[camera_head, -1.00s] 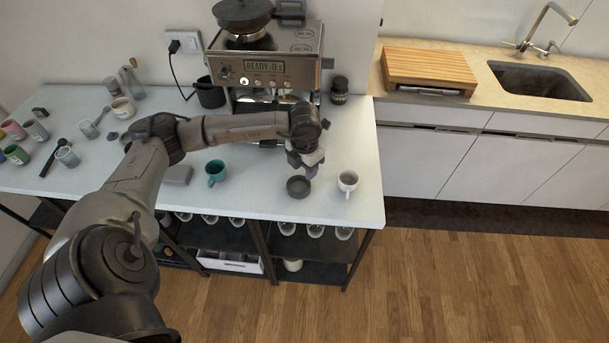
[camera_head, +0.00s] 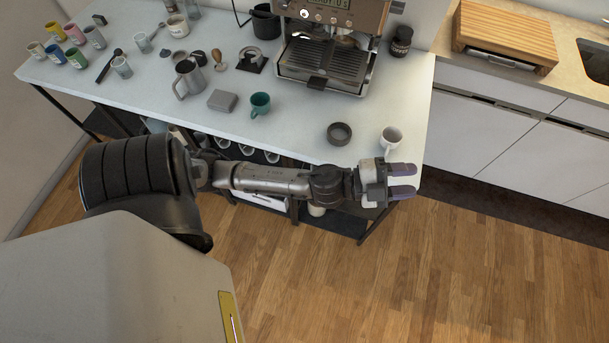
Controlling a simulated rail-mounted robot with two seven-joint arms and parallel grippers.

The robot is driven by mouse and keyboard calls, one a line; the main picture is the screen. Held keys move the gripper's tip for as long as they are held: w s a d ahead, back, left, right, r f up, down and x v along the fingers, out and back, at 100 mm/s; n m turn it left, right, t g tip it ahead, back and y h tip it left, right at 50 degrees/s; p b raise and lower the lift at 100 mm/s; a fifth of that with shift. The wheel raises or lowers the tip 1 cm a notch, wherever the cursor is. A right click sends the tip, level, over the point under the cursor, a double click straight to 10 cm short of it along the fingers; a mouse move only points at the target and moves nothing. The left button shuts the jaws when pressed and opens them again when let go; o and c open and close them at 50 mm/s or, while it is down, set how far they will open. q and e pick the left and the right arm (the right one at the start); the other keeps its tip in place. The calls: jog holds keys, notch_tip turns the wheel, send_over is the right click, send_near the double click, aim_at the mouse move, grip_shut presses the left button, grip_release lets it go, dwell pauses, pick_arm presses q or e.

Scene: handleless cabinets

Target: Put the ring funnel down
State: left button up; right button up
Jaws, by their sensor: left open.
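The ring funnel (camera_head: 339,133), a small dark round ring, rests on the white table top near its front right edge. My left gripper (camera_head: 402,180) is open and empty. It is in front of the table's front edge, to the lower right of the ring funnel and apart from it. My right gripper is not in view.
A white mug (camera_head: 390,139) stands right of the ring, close to my left gripper in the picture. A teal mug (camera_head: 260,104), a grey box (camera_head: 222,100) and a metal pitcher (camera_head: 188,79) stand left. The espresso machine (camera_head: 325,60) is behind.

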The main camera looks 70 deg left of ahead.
pick_arm(q)
jog(key=s+a+f+n+g+y, duration=0.3)
jog(key=s+f+n+y, duration=0.1)
jog(key=f+n+y, duration=0.35)
jog(key=s+d+f+n+g, duration=0.1)
jog(key=s+f+n+g, duration=0.1)
jog(key=s+f+g, duration=0.3)
jog(key=s+d+f+n+g+h, duration=0.1)
jog(key=s+f+g, duration=0.4)
jog(key=s, duration=0.8)
jog(key=d+n+g, duration=0.1)
jog(key=n+g, duration=0.1)
jog(key=shift+s+f+g, duration=0.2)
jog(key=shift+f+g, duration=0.1)
jog(key=shift+f, duration=0.05)
